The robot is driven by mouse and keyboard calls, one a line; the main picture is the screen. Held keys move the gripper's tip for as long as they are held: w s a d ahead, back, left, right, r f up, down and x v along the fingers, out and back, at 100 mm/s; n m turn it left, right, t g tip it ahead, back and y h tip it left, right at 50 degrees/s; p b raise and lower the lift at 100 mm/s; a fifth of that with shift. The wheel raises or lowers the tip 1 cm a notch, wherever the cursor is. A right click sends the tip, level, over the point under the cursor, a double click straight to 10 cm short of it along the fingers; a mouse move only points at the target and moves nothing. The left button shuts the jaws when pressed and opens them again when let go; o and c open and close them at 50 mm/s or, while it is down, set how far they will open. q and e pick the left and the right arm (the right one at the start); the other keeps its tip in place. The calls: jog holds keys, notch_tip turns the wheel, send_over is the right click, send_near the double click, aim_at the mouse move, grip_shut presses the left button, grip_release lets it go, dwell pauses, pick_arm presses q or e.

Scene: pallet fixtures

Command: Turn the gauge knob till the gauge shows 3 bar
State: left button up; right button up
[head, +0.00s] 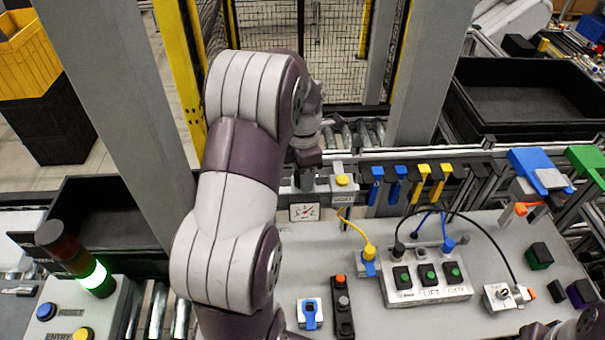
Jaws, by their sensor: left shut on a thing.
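The gauge (303,212) is a small white dial with a red mark and a dark needle, on the front of a grey fixture at the back of the panel. The needle's reading is too small to tell. My left arm reaches over the panel from the bottom, and my left gripper (308,178) points down just above the gauge. It is shut on the gauge knob, which is mostly hidden by the fingers. My right gripper is out of view.
A yellow button (342,181) sits on the fixture close to the right of my gripper. A switch box (428,287) and yellow and blue hooks stand to the right. A lit stack light (95,277) is at left.

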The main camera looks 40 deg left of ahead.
pick_arm(q)
jog(key=shift+w+r+n, duration=0.1)
jog(key=shift+r+n, duration=0.1)
jog(key=shift+n, duration=1.3)
jog(key=o, duration=0.9)
jog(key=shift+o, duration=0.8)
jog(key=shift+f, duration=0.1)
